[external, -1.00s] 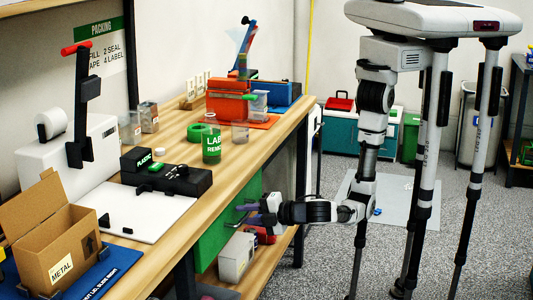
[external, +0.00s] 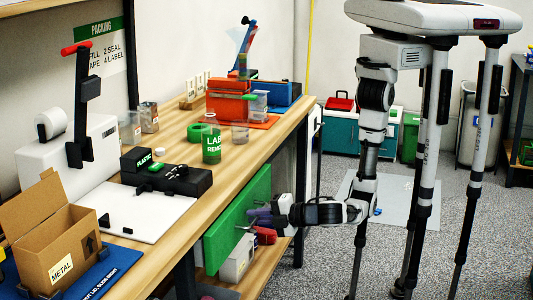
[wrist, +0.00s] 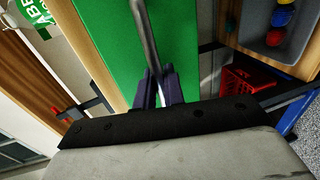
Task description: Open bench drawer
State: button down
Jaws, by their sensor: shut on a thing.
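In the wrist view the green front (wrist: 110,45) fills the upper middle. A grey metal bar handle (wrist: 143,35) runs down between my fingers. My gripper (external: 260,217) is at the right part of the front, and its dark fingers also show in the wrist view (wrist: 160,90). It is shut on the handle. The inside of the drawer is hidden in the external view.
The wooden worktop (external: 222,170) holds a green bottle (external: 211,149), a black block, a cardboard box (external: 55,245) and an orange bin. Below the drawer, the lower shelf holds a white box (external: 235,256) and other items. In the wrist view a grey bin (wrist: 275,35) holds coloured pieces.

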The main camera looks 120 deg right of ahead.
jog(key=f+p+v, duration=0.2)
jog(key=p+v, duration=0.1)
jog(key=v, duration=0.7)
jog(key=f+p+v, duration=0.2)
jog(key=p+v, duration=0.1)
jog(key=v, duration=0.7)
jog(key=shift+s+a+p, duration=0.3)
jog(key=shift+s+a, duration=0.1)
jog(key=shift+s, duration=0.05)
jog(key=shift+f, duration=0.1)
jog(key=c, duration=1.6)
grip_release()
jog(key=shift+c, duration=0.2)
notch_tip(320, 180, up, 8)
jog(key=s+a+p, duration=0.2)
jog(key=p, duration=0.3)
jog(key=shift+f, duration=0.15)
